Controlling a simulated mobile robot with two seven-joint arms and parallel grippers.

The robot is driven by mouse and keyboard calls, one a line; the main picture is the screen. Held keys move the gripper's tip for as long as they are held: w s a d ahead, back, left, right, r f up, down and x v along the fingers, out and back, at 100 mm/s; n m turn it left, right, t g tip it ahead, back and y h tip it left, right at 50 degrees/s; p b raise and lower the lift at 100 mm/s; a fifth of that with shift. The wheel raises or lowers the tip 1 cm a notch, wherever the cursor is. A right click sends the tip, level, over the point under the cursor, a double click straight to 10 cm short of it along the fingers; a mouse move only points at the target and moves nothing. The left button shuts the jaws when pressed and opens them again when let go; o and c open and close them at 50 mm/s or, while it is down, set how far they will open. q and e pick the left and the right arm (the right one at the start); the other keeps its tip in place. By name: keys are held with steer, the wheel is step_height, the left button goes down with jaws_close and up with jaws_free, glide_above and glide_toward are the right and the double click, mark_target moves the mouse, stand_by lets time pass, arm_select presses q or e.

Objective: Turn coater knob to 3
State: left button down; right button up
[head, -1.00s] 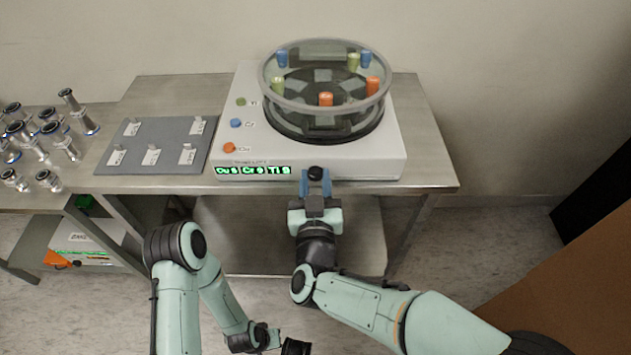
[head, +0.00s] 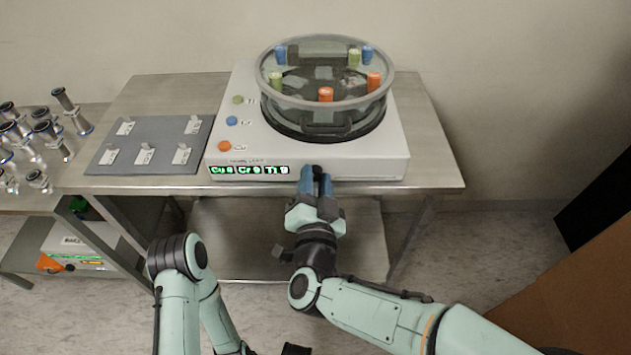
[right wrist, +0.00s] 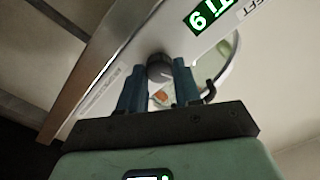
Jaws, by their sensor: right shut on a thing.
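The coater (head: 390,150) is a white box with a round glass chamber on top, on the metal table. A green display (head: 249,170) on its front shows Cu, Cr and Ti; the digits are too small to read surely in the head view. In the right wrist view the Ti digit (right wrist: 198,20) is tilted and looks like 9 or 6. The dark round knob (right wrist: 158,66) is on the coater's front. My right gripper (head: 316,172) is shut on the knob, with one blue finger on each side of it in the right wrist view (right wrist: 158,82). My left gripper's fingers are out of view.
A grey plate (head: 150,146) with several labelled holders lies left of the coater. Metal fittings (head: 45,125) stand on the left table. Blue, green and orange cylinders sit in the chamber. My left arm hangs low in front of the table. A brown panel (head: 570,290) stands at the right.

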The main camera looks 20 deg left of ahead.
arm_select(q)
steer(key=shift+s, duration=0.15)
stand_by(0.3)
arm_select(e)
steer(key=o, duration=1)
steer(key=shift+o, duration=0.2)
steer(key=shift+s, duration=0.1)
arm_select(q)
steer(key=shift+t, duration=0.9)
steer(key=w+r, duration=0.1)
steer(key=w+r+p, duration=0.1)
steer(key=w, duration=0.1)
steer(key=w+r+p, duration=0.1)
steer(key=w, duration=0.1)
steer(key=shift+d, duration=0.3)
arm_select(e)
steer(key=v, duration=1.3)
arm_select(q)
steer(key=shift+p, duration=0.3)
arm_select(e)
steer(key=shift+s, duration=0.1)
